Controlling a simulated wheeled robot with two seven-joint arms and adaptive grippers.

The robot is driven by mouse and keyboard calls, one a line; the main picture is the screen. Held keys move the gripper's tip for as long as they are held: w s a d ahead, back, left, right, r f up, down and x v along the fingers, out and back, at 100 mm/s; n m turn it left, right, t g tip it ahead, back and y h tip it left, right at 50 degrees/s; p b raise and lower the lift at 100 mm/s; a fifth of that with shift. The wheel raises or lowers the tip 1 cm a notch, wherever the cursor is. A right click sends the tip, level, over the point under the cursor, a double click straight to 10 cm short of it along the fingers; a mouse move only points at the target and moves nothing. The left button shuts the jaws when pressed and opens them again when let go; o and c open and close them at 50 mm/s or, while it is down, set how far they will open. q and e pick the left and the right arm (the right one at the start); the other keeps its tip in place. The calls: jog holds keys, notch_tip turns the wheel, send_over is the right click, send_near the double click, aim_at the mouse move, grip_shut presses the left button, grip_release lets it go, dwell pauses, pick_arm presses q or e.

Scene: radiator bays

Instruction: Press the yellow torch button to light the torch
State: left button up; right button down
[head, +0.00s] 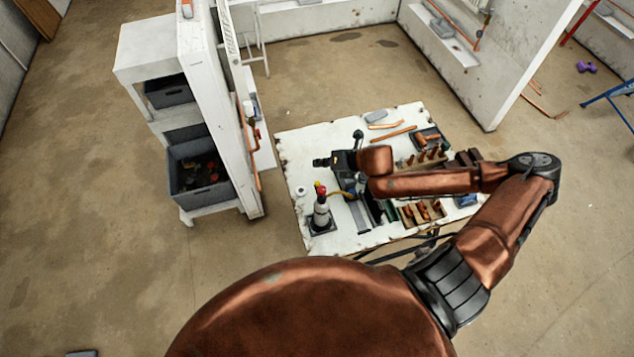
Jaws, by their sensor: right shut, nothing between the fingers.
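The torch (321,213) stands upright on a dark square base at the left front of the white worktable (286,158). My left gripper is not in view.
Wooden racks with copper fittings (424,211) and copper pipes (393,134) lie on the table, partly hidden by my right arm. A white roll (301,191) sits left of the torch. A shelf with grey bins (197,178) stands left of the table.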

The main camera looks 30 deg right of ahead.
jog(key=f+b, duration=0.1)
jog(key=b, duration=0.5)
send_over(319, 183)
notch_tip(319, 183, down, 6)
jog(key=shift+s, duration=0.1)
jog(key=shift+f+b, duration=0.5)
jog(key=shift+f, duration=0.3)
jog(key=shift+f, duration=0.15)
dwell(0.3)
jog(key=shift+f, duration=0.3)
jog(key=shift+f, duration=0.45)
dwell(0.6)
dwell(0.4)
jog(key=shift+r+p, duration=0.85)
jog(key=shift+r, duration=0.05)
